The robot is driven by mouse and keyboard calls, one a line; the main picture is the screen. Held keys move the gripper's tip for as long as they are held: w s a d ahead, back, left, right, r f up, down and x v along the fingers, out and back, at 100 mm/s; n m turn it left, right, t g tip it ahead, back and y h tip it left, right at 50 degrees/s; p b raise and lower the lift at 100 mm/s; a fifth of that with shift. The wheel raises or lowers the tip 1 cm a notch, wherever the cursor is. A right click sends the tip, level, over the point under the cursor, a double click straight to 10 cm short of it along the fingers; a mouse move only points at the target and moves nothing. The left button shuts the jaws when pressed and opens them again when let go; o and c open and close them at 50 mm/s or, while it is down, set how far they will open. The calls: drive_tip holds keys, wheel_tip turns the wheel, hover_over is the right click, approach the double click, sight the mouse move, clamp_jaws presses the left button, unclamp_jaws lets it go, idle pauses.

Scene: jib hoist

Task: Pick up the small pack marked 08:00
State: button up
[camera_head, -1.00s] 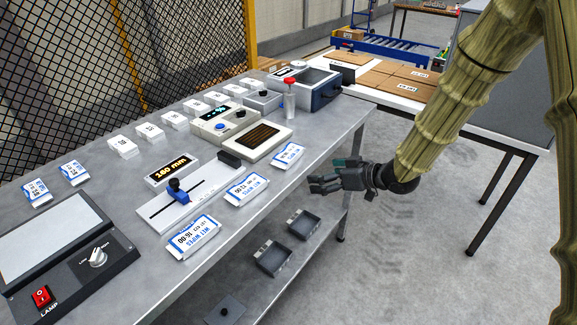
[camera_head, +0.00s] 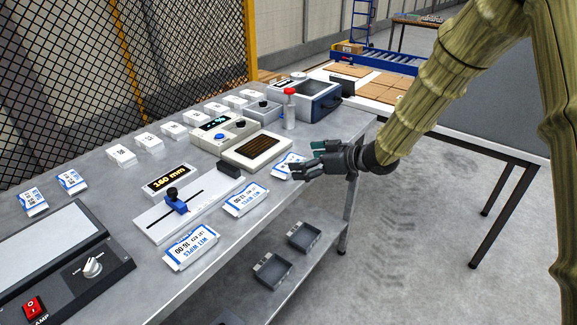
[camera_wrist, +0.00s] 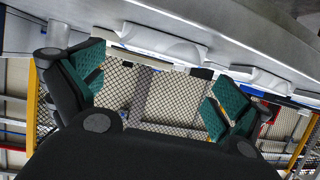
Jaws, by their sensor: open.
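White-and-blue wipes packs lie along the table's near edge. The front one (camera_head: 191,247) reads 16:00, and the middle one (camera_head: 245,199) seems to read 12:00 or 13:00. The far one (camera_head: 282,168) is partly hidden by my gripper, and its mark cannot be read. Two smaller white-and-blue packs (camera_head: 32,202) (camera_head: 72,181) lie at the left; their print is too small to read. My gripper (camera_head: 304,159) is open and empty, beside the far pack at the table edge. The wrist view shows its green-padded fingers (camera_wrist: 158,92) apart, with a white pack (camera_wrist: 160,43) above.
The table (camera_head: 130,240) bears a lamp box (camera_head: 60,262), a slider gauge (camera_head: 175,208), a beige device (camera_head: 255,148) and a red-capped bottle (camera_head: 289,108). White numbered cards (camera_head: 121,155) stand behind. Two dark trays (camera_head: 303,236) (camera_head: 271,270) sit on the lower shelf.

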drive_tip(key=x, duration=0.5)
drive_tip(key=shift+d+f+p, duration=0.1)
drive_tip(key=shift+f+p, duration=0.1)
drive_tip(key=shift+p, duration=0.15)
drive_tip(key=c, duration=0.7)
